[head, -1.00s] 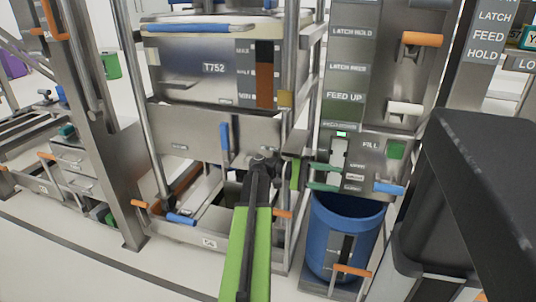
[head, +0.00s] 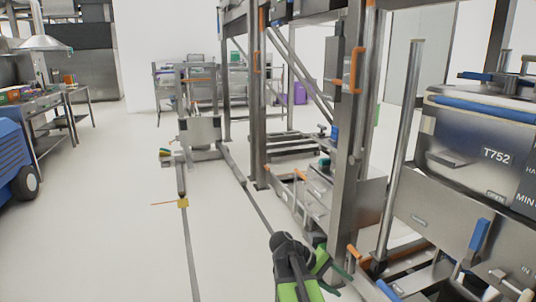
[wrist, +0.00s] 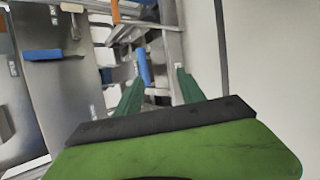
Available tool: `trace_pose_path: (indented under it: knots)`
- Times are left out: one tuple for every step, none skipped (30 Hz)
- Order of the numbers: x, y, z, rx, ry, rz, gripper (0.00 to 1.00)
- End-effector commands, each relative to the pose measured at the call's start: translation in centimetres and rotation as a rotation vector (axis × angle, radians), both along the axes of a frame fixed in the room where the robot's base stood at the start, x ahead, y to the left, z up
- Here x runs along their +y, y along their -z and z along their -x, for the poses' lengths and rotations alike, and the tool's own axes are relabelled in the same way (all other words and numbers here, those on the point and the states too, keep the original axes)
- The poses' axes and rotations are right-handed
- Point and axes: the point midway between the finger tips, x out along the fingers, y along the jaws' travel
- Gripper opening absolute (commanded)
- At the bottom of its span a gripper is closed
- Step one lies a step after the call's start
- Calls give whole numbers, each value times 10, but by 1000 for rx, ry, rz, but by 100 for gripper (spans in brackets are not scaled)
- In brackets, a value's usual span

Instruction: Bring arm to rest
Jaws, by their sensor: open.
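My arm (head: 289,262), with black and bright green links, shows low in the middle of the head view. My gripper (head: 343,277) shows as dark green fingers just right of it, partly hidden by the arm. In the wrist view my gripper (wrist: 157,90) has its two green fingers spread apart. I see nothing held between them. Beyond the fingers are blurred grey metal parts and a blue handle (wrist: 144,67).
The T752 bin (head: 475,145) sits in a metal frame at the right. A steel post (head: 358,165) with orange handles stands close right of my arm. Open white floor (head: 130,230) lies left. A blue wheeled unit (head: 15,165) is at the far left.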

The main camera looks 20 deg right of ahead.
Motion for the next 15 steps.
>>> trace_pose_path:
  knots:
    - [39, 11, -14, -32, -61, -65, 47]
    - [62, 19, -22, -51, -91, -111, 47]
    - [90, 28, -30, -77, -126, -169, 47]
    - [110, 35, -35, -94, -148, -211, 47]
    - [129, 41, -39, -110, -166, -254, 47]
    - [152, 49, -42, -130, -187, -308, 47]
    - [169, 54, -45, -145, -200, -348, 47]
    - [184, 58, -46, -160, -210, -388, 47]
    - [205, 64, -47, -178, -219, -442, 47]
    - [219, 68, -47, -193, -221, -485, 47]
    - [232, 72, -48, -211, -222, -529, 47]
    - [249, 77, -47, -238, -211, -595, 47]
    - [261, 81, -46, -262, -198, -646, 47]
    - [273, 83, -46, -284, -186, -694, 47]
    - [289, 85, -47, -313, -165, -759, 47]
